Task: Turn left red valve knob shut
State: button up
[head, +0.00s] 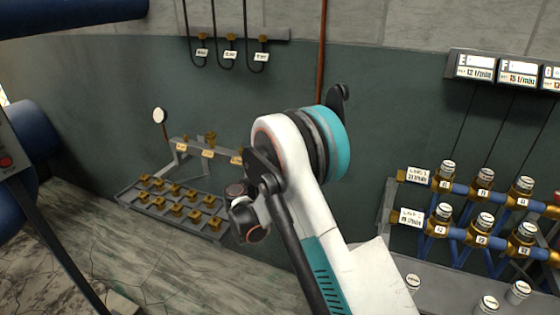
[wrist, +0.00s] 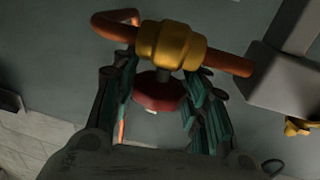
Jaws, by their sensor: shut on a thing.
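In the wrist view a red valve knob (wrist: 158,92) hangs below a brass valve body (wrist: 172,44) on a copper pipe (wrist: 232,65). My gripper (wrist: 160,78) has its teal-padded fingers on either side of the knob and is shut on it. The knob's lower part shows between the fingers; its sides are partly hidden by them. In the head view my arm covers the middle, and I cannot make out the fingers or the knob there. Whether the valve is open or shut cannot be told.
A grey block (wrist: 290,75) sits at the pipe's right end. In the head view a rack of brass fittings (head: 170,205) stands left of my arm. Blue manifolds (head: 470,192) with white-capped valves stand at the right. A vertical copper pipe (head: 321,50) runs down the wall.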

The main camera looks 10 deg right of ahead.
jog(key=shift+o, duration=0.2)
jog(key=shift+m+g+h, duration=0.4)
jog(key=shift+g, duration=0.1)
jog(key=shift+c, duration=0.2)
jog(key=o, duration=1.1)
jog(key=v, duration=1.2)
